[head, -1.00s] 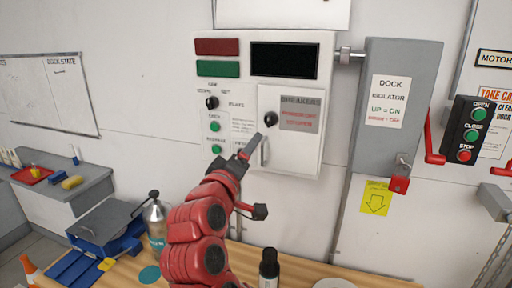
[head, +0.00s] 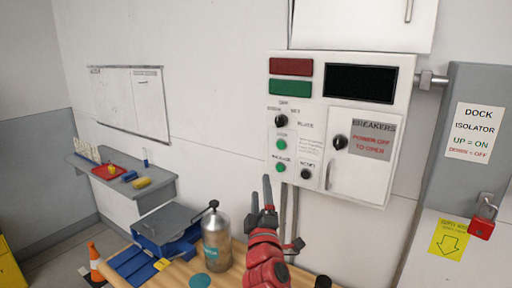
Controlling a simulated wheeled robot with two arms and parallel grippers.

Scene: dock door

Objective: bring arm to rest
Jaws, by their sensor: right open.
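My right gripper (head: 268,194) is in the lower middle of the head view, at the end of a red arm. Its jaws are apart and nothing shows between them. It appears below the control panel (head: 404,92) and in front of the wall; I cannot tell the exact gap. The breakers door (head: 373,180) on the panel looks closed. My left gripper does not show.
A grey dock isolator box (head: 454,86) is at right.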

